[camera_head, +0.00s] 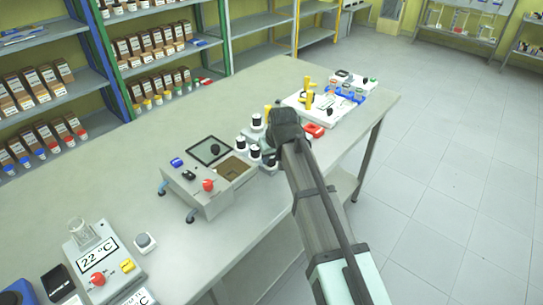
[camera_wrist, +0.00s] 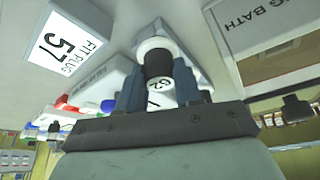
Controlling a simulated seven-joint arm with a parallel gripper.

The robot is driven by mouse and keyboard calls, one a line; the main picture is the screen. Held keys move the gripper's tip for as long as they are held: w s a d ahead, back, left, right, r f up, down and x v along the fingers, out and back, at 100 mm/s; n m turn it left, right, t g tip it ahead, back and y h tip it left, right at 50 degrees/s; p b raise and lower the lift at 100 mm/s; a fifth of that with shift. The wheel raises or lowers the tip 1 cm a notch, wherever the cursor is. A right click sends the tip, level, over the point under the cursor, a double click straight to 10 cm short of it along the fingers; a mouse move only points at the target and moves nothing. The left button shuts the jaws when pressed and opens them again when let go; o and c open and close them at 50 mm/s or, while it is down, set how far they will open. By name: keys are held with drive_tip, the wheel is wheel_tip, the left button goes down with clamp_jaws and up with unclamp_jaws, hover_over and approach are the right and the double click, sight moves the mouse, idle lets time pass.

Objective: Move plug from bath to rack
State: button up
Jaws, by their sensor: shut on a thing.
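My gripper (camera_wrist: 158,72) is shut on a plug (camera_wrist: 158,62) in the wrist view. The plug has a white round end, a black band and a white part with the number 62, partly hidden by the fingers. The bath (camera_wrist: 275,30) is at the right of that view, apart from the gripper, its label partly cut off. In the head view the bath is a grey box (camera_head: 205,187) with an open brown well, left of my gripper (camera_head: 285,122). The held plug is not clear there. I cannot tell for certain which piece is the rack.
Several black-and-white pieces (camera_head: 254,151) stand between bath and gripper. A white tray (camera_head: 325,108) with yellow and blue parts lies beyond, near a red item (camera_head: 315,130). A card reading FIT PLUG 57 (camera_wrist: 62,42) shows in the wrist view.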

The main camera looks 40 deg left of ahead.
drive_tip(key=o, duration=1)
drive_tip(key=shift+o, duration=0.5)
drive_tip(key=shift+o, duration=1.3)
drive_tip(key=shift+r, duration=0.1)
drive_tip(key=shift+r, duration=3.45)
